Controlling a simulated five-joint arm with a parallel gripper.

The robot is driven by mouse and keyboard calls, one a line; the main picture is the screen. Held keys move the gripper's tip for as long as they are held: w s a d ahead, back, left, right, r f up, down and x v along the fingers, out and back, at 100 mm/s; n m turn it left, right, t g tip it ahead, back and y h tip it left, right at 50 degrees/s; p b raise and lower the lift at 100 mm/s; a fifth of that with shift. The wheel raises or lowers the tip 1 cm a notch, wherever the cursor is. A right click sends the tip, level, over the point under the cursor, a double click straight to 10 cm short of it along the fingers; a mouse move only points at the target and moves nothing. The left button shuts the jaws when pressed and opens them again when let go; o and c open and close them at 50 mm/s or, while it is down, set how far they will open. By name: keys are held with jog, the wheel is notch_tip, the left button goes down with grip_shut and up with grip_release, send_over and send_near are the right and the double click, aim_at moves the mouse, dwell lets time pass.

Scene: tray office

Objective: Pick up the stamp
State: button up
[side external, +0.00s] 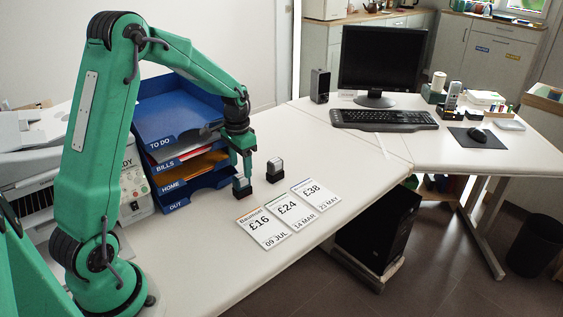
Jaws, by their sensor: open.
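Two small black-and-grey stamps stand upright on the white desk. One stamp (242,188) is directly below my gripper (243,172). The other stamp (274,171) stands a little to the right, apart from the gripper. My gripper points down and is open, with its fingertips at the top of the nearer stamp. I cannot tell from this view whether the fingers are around it or touching it.
A blue tray stack (172,118) with papers stands close behind and left of the gripper. Three price cards (289,212) lie in front of the stamps, near the desk's front edge. The desk right of the stamps is clear.

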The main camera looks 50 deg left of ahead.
aim_at(242, 185)
jog(key=shift+a+f, duration=0.1)
jog(key=shift+f, duration=0.1)
jog(key=shift+f, duration=1.25)
jog(key=shift+f, duration=0.1)
jog(key=shift+f, duration=2.45)
jog(key=shift+c, duration=0.3)
jog(key=c, duration=1)
